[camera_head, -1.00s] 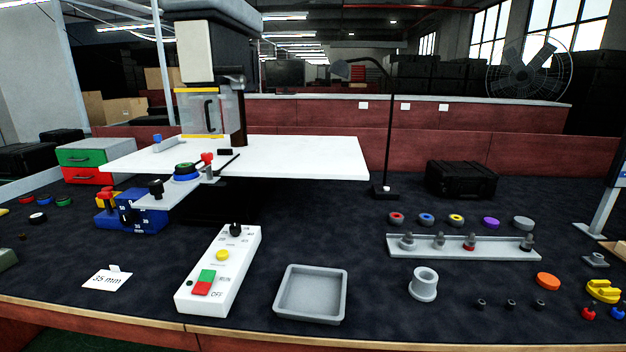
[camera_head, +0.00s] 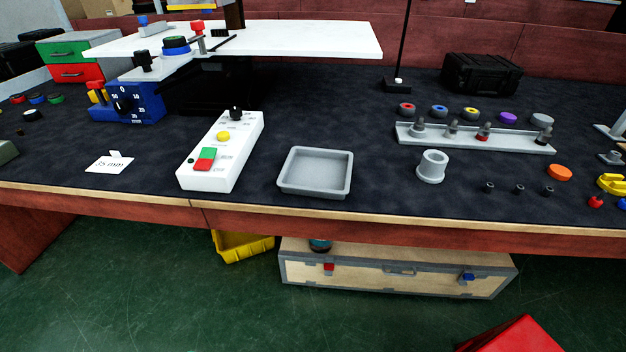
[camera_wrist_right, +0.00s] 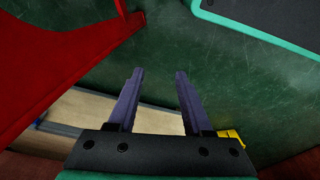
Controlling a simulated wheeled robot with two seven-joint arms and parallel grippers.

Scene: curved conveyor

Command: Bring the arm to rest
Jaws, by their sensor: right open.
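My right gripper (camera_wrist_right: 158,72) shows in the right wrist view. Its two dark fingers stand apart with nothing between them, over the green floor. No arm or gripper of mine shows in the head view, so my left gripper is out of sight. The workbench (camera_head: 375,165) in the head view has a dark top with its parts resting on it.
A red object (camera_wrist_right: 60,50) lies left of the right gripper; a red corner also shows low in the head view (camera_head: 515,338). Under the bench are a wooden case (camera_head: 400,272) and a yellow bin (camera_head: 240,247). A grey tray (camera_head: 316,190) sits near the front edge.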

